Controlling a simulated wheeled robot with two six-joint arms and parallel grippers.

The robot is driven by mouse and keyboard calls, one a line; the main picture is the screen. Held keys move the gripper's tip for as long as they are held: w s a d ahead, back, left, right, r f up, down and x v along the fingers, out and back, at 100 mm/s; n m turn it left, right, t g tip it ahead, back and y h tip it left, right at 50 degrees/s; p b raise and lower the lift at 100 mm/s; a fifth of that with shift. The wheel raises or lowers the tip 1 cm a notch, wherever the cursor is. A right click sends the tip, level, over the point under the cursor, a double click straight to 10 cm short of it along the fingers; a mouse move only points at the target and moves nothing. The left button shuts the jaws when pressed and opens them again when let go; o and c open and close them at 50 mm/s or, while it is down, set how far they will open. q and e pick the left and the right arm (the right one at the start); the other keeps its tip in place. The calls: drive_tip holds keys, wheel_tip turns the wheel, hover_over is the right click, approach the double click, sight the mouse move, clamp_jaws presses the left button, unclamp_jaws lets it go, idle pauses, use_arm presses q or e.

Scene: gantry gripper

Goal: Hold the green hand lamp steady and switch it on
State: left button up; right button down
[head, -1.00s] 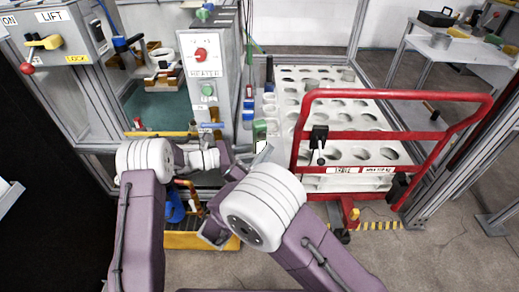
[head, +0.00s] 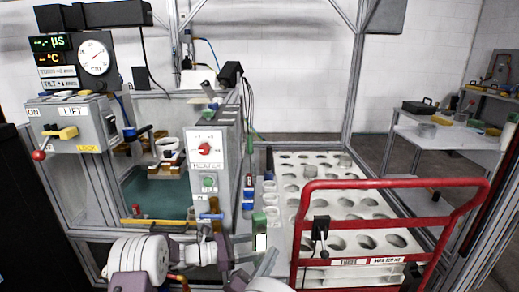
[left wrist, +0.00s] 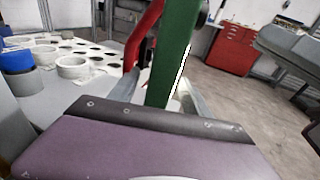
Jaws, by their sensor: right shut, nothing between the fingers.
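The green hand lamp (head: 259,219) stands roughly upright right of the heater box in the head view, with a pale, bright face below its green top. In the left wrist view the green lamp body (left wrist: 172,58) rises between my left gripper's fingers (left wrist: 160,93), which close on it from both sides. A bright strip shows along its right edge; I cannot tell whether it is lit. My left gripper (head: 240,246) reaches it from the left. No switch is clear.
A red tubular rail (head: 400,184) stands to the right before a white perforated rack (head: 345,205). The heater box (head: 209,170) and a lift box (head: 75,122) stand left. White cups (left wrist: 75,66) and a blue cup (left wrist: 17,60) are left of the lamp in the wrist view.

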use_arm(q)
drive_tip(key=shift+a, duration=0.1)
drive_tip(key=v, duration=1.2)
